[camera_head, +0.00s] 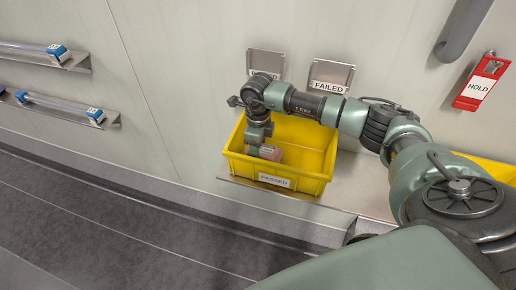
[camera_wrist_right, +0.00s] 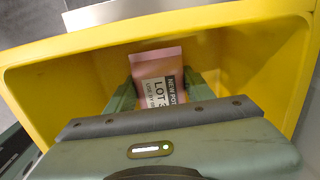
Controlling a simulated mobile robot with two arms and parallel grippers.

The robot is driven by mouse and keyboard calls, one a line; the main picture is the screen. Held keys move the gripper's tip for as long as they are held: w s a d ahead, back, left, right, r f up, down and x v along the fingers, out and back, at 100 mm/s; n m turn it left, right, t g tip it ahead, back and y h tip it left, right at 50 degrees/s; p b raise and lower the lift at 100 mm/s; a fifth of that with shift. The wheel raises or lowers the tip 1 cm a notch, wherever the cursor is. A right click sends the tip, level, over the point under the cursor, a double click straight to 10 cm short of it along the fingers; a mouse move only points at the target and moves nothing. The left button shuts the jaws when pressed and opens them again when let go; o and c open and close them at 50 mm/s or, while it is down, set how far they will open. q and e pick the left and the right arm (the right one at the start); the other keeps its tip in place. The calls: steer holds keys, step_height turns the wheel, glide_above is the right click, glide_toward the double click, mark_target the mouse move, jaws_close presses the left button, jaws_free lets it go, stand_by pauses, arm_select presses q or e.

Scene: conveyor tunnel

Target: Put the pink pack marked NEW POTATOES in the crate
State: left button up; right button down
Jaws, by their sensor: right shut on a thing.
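In the head view the pink pack (camera_head: 270,153) is inside the yellow crate (camera_head: 232,168) labelled PASSED, low beside my right gripper (camera_head: 258,146). I cannot tell whether the pack touches the crate floor. My left gripper is not in view.
The crate stands on a metal shelf (camera_head: 345,222) against the wall. A FAILED sign (camera_head: 331,76) and a red HOLD tag (camera_head: 482,82) are on the wall. Another yellow crate (camera_head: 493,168) is partly hidden behind my arm. The dark conveyor belt (camera_head: 100,220) is bare.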

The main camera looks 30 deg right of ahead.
steer(key=shift+f, duration=0.2)
steer(key=shift+c, duration=2.4)
jaws_free()
